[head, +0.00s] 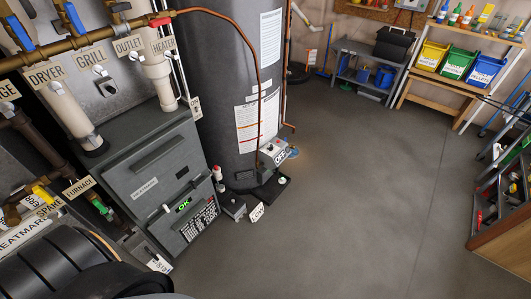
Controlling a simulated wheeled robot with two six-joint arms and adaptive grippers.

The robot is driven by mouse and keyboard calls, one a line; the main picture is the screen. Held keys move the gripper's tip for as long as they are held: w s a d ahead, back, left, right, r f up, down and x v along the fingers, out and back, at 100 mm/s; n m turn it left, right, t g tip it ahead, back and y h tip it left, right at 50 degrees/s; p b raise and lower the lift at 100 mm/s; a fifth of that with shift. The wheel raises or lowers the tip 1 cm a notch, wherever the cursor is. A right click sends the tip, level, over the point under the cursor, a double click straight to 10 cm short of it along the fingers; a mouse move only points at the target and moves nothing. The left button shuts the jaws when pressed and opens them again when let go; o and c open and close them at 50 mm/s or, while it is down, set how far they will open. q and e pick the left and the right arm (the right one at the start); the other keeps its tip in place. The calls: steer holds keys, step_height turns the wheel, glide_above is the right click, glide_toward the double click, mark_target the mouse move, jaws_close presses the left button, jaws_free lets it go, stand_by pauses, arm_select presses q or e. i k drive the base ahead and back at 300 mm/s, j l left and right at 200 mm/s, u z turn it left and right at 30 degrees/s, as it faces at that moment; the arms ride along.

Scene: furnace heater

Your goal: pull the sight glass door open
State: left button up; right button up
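The grey furnace cabinet (140,187) stands at the left, below the pipes. A dark slotted panel (158,153) crosses its upper front. A small dark window with green lit marks (183,205) sits low on its front, beside a printed label (199,220). I cannot tell which part is the sight glass door, or whether it is open or shut. A yellow-handled valve (44,194) and a green fitting (102,208) are left of the cabinet. Neither of my grippers shows in the head view.
A tall grey water heater (225,75) stands right behind the furnace, with a white control box (273,152) low on it. Small items (233,206) stand on the floor beside the cabinet. The concrete floor (350,200) is clear to the right, up to a wooden bin unit (505,235).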

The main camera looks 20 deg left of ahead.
mark_target(267, 175)
steer(key=i+l+u, duration=0.2)
steer(key=i+u, duration=0.25)
steer(key=i+l+u, duration=0.25)
steer(key=u, duration=0.2)
steer(key=i+l+u, duration=0.25)
steer(key=l+u, duration=0.2)
steer(key=i+l+u, duration=0.2)
steer(key=l+u, duration=0.7)
steer(key=l, duration=0.2)
steer(key=i, duration=0.05)
